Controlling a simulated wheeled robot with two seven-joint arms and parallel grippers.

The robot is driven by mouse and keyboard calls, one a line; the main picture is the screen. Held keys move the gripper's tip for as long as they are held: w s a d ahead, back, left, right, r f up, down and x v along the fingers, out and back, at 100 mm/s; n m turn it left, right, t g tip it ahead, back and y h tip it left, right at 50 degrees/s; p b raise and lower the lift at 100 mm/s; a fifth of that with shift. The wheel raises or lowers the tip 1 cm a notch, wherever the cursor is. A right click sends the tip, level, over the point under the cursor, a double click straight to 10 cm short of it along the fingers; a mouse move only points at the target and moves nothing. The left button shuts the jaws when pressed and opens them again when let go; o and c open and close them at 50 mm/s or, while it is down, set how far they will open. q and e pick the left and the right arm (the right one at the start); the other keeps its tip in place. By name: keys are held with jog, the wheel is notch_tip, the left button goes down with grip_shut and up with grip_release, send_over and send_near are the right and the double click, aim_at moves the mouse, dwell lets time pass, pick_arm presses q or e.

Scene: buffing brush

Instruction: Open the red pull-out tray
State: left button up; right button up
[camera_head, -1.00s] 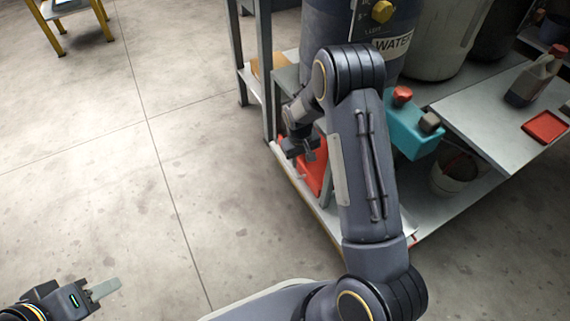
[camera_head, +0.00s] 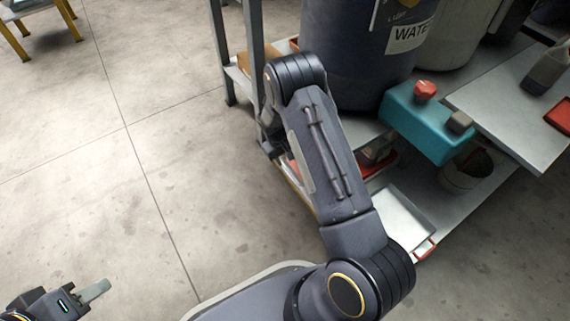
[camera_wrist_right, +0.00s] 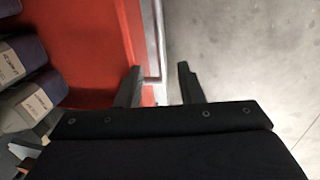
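The red tray (camera_wrist_right: 90,40) fills the upper left of the right wrist view, with grey-blue labelled items (camera_wrist_right: 35,95) lying in it. Its pale outer edge (camera_wrist_right: 153,40) runs down between the fingers of my right gripper (camera_wrist_right: 158,78). These fingers are apart, one on the tray side and one over the floor side, with a gap visible beside the edge. In the head view part of the red tray (camera_head: 381,168) shows right of my right arm, which hides most of it and the gripper. My left gripper (camera_head: 92,291) is at the lower left, far from the tray; its finger gap is unclear.
A large dark water barrel (camera_head: 345,60) stands on the rack above. A teal box (camera_head: 425,120) with red and dark knobs sits right of it. A pale tray (camera_head: 398,218) and a bucket (camera_head: 466,170) are on the lower level. The floor (camera_head: 160,150) left is clear.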

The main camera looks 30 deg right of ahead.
aim_at(288, 168)
jog(key=f+b, duration=0.1)
jog(key=f, duration=0.3)
jog(key=d+f+b, duration=0.1)
jog(key=f, duration=0.1)
jog(key=shift+w+f+b, duration=0.1)
jog(key=shift+b, duration=0.2)
grip_shut()
